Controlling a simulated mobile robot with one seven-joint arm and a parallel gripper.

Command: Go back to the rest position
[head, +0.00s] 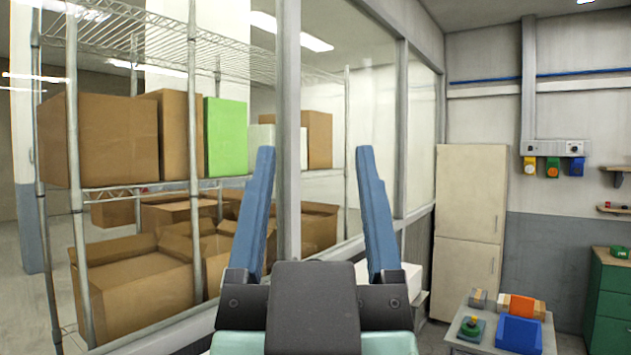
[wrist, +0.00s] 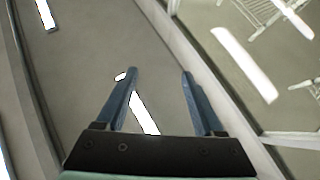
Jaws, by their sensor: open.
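My gripper (head: 314,165) stands upright in the lower middle of the head view, its two blue fingers spread wide apart with nothing between them. It also shows in the wrist view (wrist: 159,75), open and empty, against a grey ceiling with bright light strips. The gripper is in front of the glass partition (head: 375,120) in the head view. No film reel can be made out clearly in either view.
A wire shelf (head: 130,187) with cardboard boxes and a green box (head: 226,137) stands at left. At lower right is a small table (head: 466,345) with a blue bin (head: 519,335) and other items. A beige cabinet (head: 470,210) and a green drawer unit (head: 610,300) stand behind.

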